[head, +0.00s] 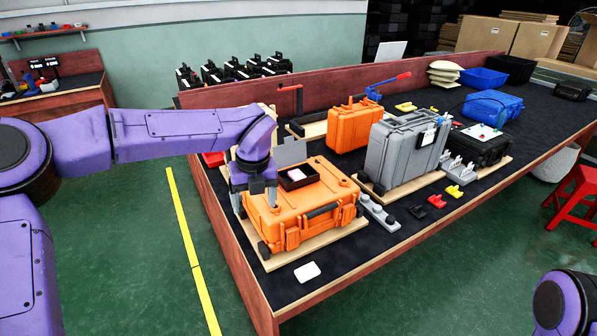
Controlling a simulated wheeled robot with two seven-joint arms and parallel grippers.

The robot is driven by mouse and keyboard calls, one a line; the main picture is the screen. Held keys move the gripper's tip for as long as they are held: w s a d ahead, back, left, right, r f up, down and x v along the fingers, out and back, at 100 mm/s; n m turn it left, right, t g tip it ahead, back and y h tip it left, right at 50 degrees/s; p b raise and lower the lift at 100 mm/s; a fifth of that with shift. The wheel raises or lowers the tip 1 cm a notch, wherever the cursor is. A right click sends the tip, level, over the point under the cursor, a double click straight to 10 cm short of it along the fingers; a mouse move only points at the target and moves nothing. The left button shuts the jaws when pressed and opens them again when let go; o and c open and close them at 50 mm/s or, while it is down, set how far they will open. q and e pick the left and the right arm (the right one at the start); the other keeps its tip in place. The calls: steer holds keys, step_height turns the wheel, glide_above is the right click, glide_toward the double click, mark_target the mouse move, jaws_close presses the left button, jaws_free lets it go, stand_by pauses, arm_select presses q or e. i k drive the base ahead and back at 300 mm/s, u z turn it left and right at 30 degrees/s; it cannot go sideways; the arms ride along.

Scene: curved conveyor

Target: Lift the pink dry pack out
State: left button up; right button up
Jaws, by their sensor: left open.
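The pale pink dry pack (296,174) sits in a small dark open box (312,180) on top of the orange case (300,213), which lies flat on a wooden board. My left gripper (262,198) points down over the left part of the orange case, to the left of the dark box. It is open and apart from the pack. Whether its fingertips touch the case lid, I cannot tell. My right gripper is out of view; only part of my right arm shows at the lower right.
A grey case (401,150) and another orange case (354,126) stand upright behind the flat one. A white card (307,272) lies on the dark table top (345,265) in front. Blue bins and small clamps are farther right.

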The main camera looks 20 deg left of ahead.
mark_target(295, 174)
steer(key=i, duration=0.9)
